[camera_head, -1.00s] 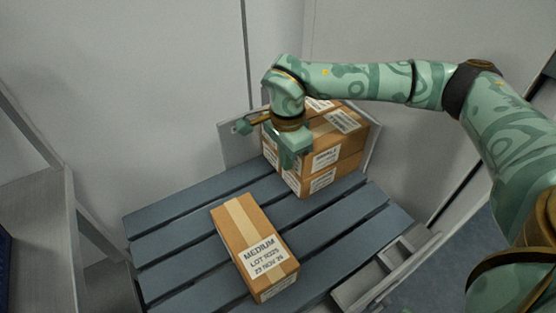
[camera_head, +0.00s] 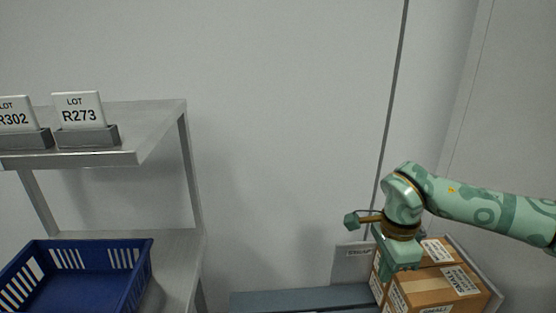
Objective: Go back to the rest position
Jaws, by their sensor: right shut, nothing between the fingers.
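My right arm comes in from the right edge, and my right gripper (camera_head: 400,266) points down in front of the stacked cardboard boxes (camera_head: 436,284) at the lower right. The gripper is shut and empty. It covers part of the boxes, and I cannot tell whether it touches them. The boxes carry white labels, one reading SMALL, and the lower part of the stack is cut off by the picture edge. My left gripper is not in view.
On the left a grey metal shelf (camera_head: 160,122) holds lot signs R302 (camera_head: 16,116) and R273 (camera_head: 78,108). A blue basket (camera_head: 82,290) stands on its lower level. A plain wall fills the back.

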